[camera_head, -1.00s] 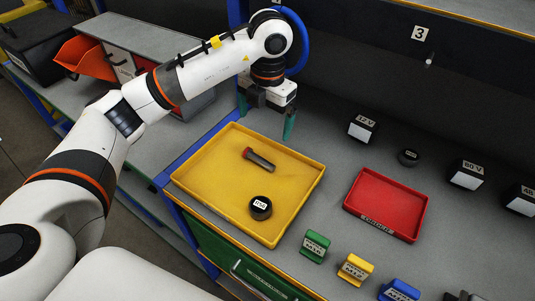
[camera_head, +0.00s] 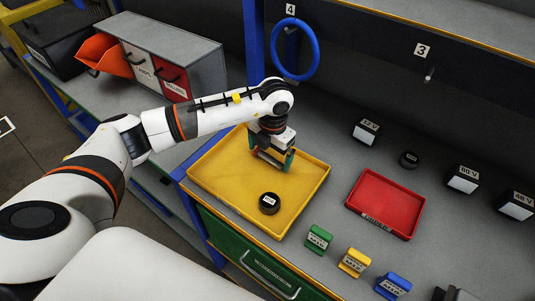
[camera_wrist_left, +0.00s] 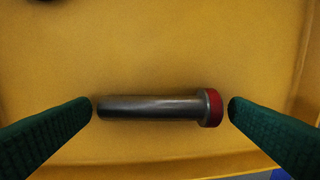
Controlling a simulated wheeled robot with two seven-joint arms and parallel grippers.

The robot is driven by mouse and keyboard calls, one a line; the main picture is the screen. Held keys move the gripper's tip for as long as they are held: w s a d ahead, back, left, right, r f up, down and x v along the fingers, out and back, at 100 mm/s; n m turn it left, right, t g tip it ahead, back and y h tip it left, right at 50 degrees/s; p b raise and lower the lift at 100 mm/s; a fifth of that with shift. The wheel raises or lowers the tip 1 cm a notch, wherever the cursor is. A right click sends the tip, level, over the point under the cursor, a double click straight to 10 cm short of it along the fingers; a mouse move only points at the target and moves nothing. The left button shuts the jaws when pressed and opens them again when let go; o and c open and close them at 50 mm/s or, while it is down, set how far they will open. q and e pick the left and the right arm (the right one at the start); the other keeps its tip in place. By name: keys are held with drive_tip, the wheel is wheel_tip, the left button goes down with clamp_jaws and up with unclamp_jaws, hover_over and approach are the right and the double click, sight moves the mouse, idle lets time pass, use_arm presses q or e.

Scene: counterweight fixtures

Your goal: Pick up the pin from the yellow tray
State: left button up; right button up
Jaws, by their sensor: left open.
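The pin (camera_wrist_left: 155,107) is a dark metal rod with a red head, lying flat on the floor of the yellow tray (camera_head: 220,175). In the left wrist view it lies crosswise, its red head at the right. My left gripper (camera_head: 270,158) is over the back part of the tray and is open. In the left wrist view its green fingertips (camera_wrist_left: 160,104) stand just off the two ends of the pin, with nothing gripped. In the head view the gripper largely hides the pin. My right gripper is not in view.
A black round weight (camera_head: 269,203) sits in the front of the yellow tray. A red tray (camera_head: 387,203) stands to the right. Green (camera_head: 319,238), yellow (camera_head: 354,262) and blue (camera_head: 393,285) blocks line the front. A blue ring (camera_head: 293,49) hangs behind my arm.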

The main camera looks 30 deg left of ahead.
use_arm(q)
drive_tip(key=c, duration=1)
